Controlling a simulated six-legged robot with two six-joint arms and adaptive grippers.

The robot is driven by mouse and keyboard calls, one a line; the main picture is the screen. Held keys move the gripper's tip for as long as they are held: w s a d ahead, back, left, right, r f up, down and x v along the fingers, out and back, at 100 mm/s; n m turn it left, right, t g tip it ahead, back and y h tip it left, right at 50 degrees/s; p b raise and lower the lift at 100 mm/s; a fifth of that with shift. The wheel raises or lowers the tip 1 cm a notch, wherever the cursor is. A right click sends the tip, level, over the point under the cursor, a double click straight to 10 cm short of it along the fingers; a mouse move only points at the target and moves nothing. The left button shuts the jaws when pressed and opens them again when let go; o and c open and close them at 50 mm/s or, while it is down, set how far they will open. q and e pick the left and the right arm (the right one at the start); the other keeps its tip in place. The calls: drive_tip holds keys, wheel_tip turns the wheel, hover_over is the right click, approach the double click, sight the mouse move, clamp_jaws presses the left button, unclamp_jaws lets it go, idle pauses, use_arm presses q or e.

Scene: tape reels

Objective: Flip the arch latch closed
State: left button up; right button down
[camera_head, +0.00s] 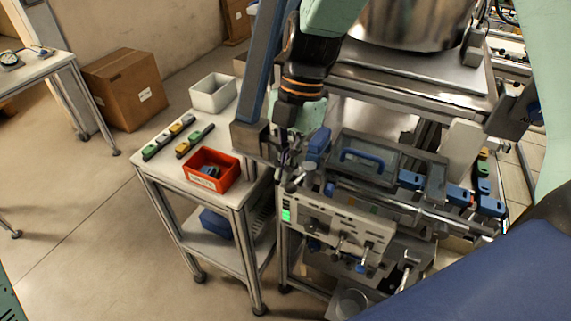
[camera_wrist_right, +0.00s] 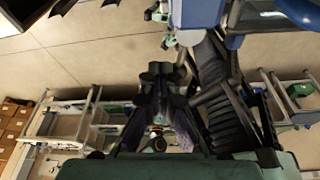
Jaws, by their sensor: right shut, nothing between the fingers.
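My right gripper (camera_head: 286,150) points down from the top of the head view, at the left end of a bench-top machine (camera_head: 345,225). It is shut and empty. Its fingers also show in the right wrist view (camera_wrist_right: 160,75). A blue block-like part (camera_head: 319,142) stands just right of the gripper, beside a clear cover with a blue arched handle (camera_head: 362,157). I cannot tell for sure which part is the arch latch, nor whether the gripper touches anything. The arm and a blue post hide part of this corner. My left gripper is not in view.
A cart (camera_head: 190,185) to the left carries a red bin (camera_head: 211,170), a white bin (camera_head: 213,92) and several small coloured blocks. A large metal drum (camera_head: 410,20) stands behind the machine. A cardboard box (camera_head: 124,87) is on the floor. The floor at lower left is clear.

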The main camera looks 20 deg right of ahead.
drive_tip(key=shift+w+d+p, duration=0.35)
drive_tip(key=shift+w+d, duration=0.1)
drive_tip(key=shift+d, duration=0.2)
drive_tip(key=shift+s, duration=0.1)
drive_tip(key=shift+w+d, duration=0.15)
drive_tip(key=shift+w, duration=0.05)
wheel_tip(320, 180, up, 10)
drive_tip(key=w+p, duration=0.2)
drive_tip(key=p, duration=0.1)
drive_tip(key=shift+w+f, duration=0.2)
